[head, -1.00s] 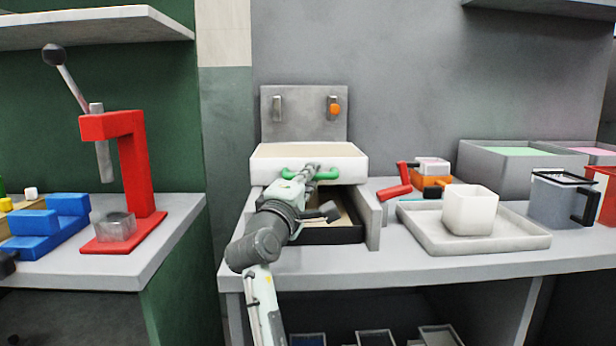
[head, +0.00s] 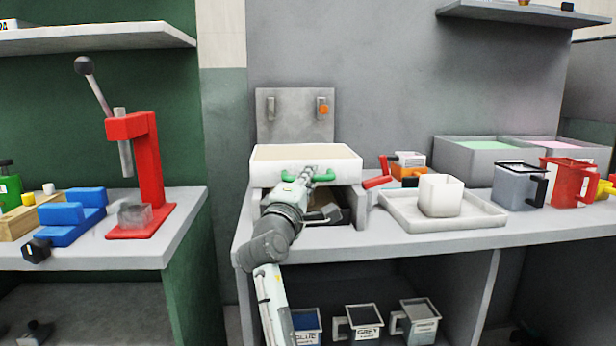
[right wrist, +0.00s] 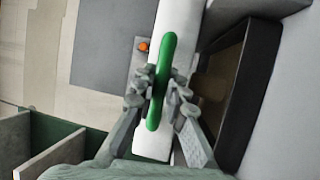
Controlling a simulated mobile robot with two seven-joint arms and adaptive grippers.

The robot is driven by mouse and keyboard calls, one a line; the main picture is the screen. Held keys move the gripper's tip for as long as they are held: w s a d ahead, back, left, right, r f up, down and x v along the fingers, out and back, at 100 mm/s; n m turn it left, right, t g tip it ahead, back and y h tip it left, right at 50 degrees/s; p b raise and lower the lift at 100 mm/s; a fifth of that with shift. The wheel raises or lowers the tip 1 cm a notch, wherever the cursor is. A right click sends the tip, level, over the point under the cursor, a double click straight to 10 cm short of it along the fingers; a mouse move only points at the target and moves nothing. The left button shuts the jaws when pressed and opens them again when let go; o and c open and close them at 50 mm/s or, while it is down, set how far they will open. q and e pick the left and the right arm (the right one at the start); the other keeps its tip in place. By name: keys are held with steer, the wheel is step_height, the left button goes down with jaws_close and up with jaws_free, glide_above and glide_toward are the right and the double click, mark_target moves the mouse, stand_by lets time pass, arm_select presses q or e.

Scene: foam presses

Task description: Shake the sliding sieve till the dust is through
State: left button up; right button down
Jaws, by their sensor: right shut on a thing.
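The sliding sieve (head: 265,178) is a white, shallow rectangular box with a pale inside. It sits at the top of a grey frame (head: 360,205) on the grey bench. A green bar handle (right wrist: 165,60) is on its front. My right gripper (right wrist: 160,88) is shut on the middle of this handle, with a finger on each side; both handle ends stick out. A dark tray (right wrist: 250,90) is under the sieve, partly hidden by my right arm in the head view. I cannot tell whether dust is left in the sieve. My left gripper is not in view.
A grey back plate with two hooks (head: 295,115) stands behind the sieve. To the right are a red-handled tool (head: 377,180), a white cup (head: 440,195) on a tray (head: 400,215), jugs (head: 520,185) and foam bins (head: 470,160). A red press (head: 150,165) stands left.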

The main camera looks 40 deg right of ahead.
steer(key=c, duration=1.5)
jaws_free()
steer(key=shift+c, duration=0.2)
